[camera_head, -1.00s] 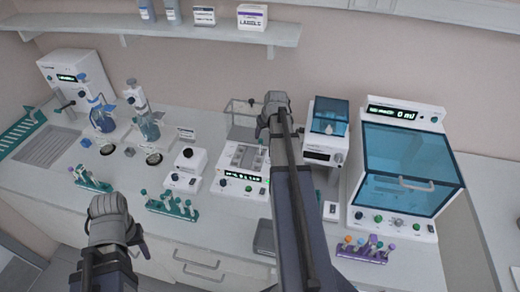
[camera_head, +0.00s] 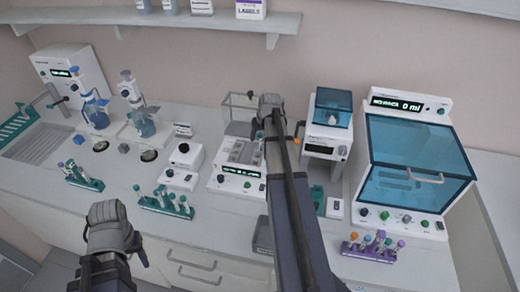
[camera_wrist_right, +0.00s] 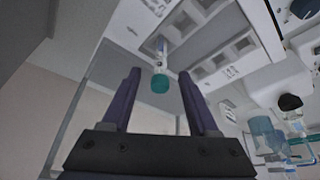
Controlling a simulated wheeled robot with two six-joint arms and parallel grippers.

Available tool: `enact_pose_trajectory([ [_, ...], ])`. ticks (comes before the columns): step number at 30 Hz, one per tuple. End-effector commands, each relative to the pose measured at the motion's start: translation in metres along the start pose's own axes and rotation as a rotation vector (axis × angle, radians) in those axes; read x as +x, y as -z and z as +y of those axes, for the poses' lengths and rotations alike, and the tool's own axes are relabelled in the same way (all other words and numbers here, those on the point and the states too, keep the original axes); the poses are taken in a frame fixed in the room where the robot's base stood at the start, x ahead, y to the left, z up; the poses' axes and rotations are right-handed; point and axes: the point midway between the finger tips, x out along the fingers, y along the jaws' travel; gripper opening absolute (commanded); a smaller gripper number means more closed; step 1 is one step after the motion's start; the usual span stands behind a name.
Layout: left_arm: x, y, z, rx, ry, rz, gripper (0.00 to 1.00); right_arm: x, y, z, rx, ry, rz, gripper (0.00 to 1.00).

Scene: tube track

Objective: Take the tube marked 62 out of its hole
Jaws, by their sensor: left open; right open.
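A tube with a teal cap (camera_wrist_right: 160,83) and a clear, labelled body (camera_wrist_right: 161,48) shows in the right wrist view, beside a white block with square wells (camera_wrist_right: 215,45). Its mark is too small to read. My right gripper (camera_wrist_right: 158,90) is open, with its two dark fingers to either side of the cap and apart from it. In the head view my right gripper (camera_head: 270,108) is above the white block device (camera_head: 240,183); the arm hides part of the device, and the tube cannot be made out there. My left gripper (camera_head: 112,222) is near the counter's front edge, holding nothing visible.
Teal tube racks (camera_head: 165,203) stand on the counter at left and centre. A purple rack (camera_head: 368,250) stands at the front right. A blue-lidded machine (camera_head: 410,165) and a smaller one (camera_head: 328,125) stand right of my arm. A shelf (camera_head: 160,23) runs above.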

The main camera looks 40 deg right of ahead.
Motion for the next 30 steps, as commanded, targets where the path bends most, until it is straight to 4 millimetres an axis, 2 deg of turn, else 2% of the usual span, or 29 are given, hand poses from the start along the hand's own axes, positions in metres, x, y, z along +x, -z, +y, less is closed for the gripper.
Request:
enact_pose_trajectory([
  [1,0.0043,0.0002,0.0004,0.000,0.000,0.000,0.50,0.0046,-0.0003,0.0000,0.000,0.000,0.000,0.60],
  [8,0.0021,0.0001,0.0002,0.000,0.000,0.000,0.50,0.0024,0.0002,0.0000,0.000,0.000,0.000,0.59],
  [24,0.0022,0.0001,0.0002,0.000,0.000,0.000,0.50,0.0025,0.0001,0.0002,0.001,0.000,0.000,0.00],
  [30,0.0022,0.0001,0.0002,0.000,0.000,0.000,0.50,0.0025,0.0001,0.0002,0.001,0.000,0.000,0.00],
])
